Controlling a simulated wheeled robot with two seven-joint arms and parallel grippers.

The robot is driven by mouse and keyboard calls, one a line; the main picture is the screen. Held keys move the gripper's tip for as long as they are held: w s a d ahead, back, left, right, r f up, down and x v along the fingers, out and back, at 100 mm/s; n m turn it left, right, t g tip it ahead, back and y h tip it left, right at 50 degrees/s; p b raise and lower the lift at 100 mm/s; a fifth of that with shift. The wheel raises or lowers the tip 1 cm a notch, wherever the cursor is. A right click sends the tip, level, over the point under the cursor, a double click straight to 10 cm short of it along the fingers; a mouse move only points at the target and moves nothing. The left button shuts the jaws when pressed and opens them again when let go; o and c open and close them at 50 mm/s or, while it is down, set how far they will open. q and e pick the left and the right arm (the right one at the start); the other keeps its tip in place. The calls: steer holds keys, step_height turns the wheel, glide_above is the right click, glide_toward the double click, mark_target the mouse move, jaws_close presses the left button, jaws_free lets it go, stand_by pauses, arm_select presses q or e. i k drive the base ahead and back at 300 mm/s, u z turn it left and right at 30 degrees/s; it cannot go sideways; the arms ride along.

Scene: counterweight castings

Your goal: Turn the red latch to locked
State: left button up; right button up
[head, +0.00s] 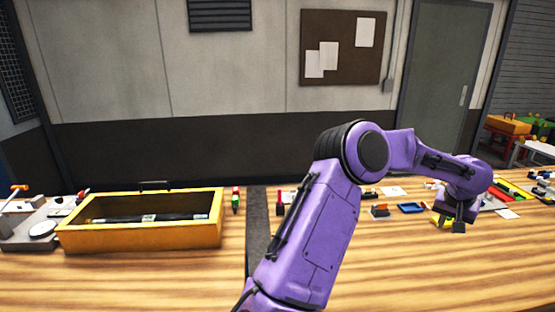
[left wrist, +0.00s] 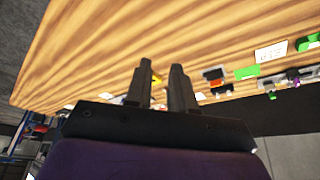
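I cannot make out for sure which thing is the red latch. A small upright red and green item (head: 235,200) stands just right of the yellow box (head: 140,240). Another small red piece (head: 280,200) stands beyond the dark strip, left of my arm. My left gripper (head: 458,229) hangs over the right part of the table, near a small yellow item (head: 439,221). In the left wrist view its two fingers (left wrist: 160,82) are apart, with no held object visible between them. My right gripper is not in view.
The wooden table (head: 420,280) has a clear front area. A grey fixture with an orange-tipped handle (head: 20,189) stands at far left. A blue tray (head: 411,208) and several small parts lie along the back right. A dark strip (head: 260,230) crosses the tabletop.

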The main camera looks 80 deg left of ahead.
mark_target(81, 195)
steer(key=u, duration=0.05)
steer(key=k, duration=2.9)
steer(key=u, duration=1.55)
steer(key=i, duration=1)
